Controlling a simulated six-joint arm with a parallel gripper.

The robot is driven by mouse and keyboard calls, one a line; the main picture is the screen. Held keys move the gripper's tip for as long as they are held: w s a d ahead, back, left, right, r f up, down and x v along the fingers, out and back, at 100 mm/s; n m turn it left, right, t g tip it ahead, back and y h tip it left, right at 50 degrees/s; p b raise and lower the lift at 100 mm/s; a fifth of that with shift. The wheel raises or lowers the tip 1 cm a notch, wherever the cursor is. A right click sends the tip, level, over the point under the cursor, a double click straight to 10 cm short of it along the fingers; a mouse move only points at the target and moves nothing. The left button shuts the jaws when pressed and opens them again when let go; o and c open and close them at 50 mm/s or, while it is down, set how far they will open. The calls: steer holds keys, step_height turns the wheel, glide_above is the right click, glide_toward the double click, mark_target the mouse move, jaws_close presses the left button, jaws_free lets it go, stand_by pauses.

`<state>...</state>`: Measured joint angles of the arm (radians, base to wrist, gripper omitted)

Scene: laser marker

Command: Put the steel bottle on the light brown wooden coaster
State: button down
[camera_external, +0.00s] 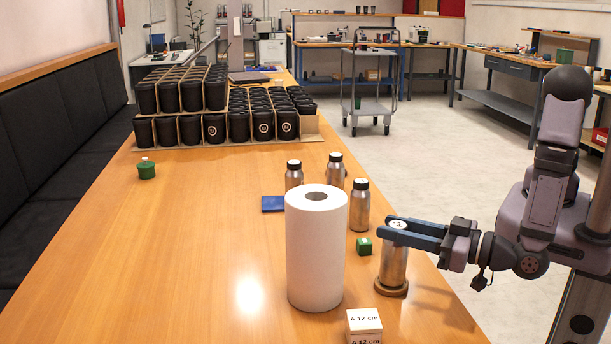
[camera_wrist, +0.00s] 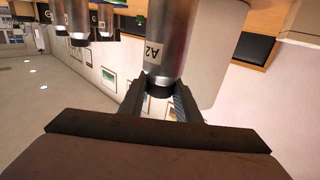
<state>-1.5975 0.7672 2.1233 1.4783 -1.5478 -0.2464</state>
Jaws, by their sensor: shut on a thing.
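A steel bottle (camera_external: 393,264) stands upright at the table's right edge. My gripper (camera_external: 396,228) is shut on its top, from the right side. In the wrist view the same bottle (camera_wrist: 169,45) shows its label "A2", with its black cap between the fingers of my gripper (camera_wrist: 158,92). A round brown wooden coaster (camera_external: 391,290) lies directly under the bottle. The bottle's base is over the coaster; I cannot tell for sure whether it rests on it or hangs just above.
A paper towel roll (camera_external: 315,255) stands left of the held bottle. Several other steel bottles (camera_external: 359,208) stand behind it.

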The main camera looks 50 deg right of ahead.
steer(key=shift+f, duration=0.1)
steer(key=c, duration=1.3)
jaws_free()
steer(key=shift+f, duration=0.1)
steer(key=s+b, duration=0.1)
steer(key=s, duration=0.6)
steer(key=shift+s+d, duration=0.25)
steer(key=shift+d, duration=0.2)
steer(key=shift+a+r, duration=0.1)
steer(key=shift+r, duration=0.1)
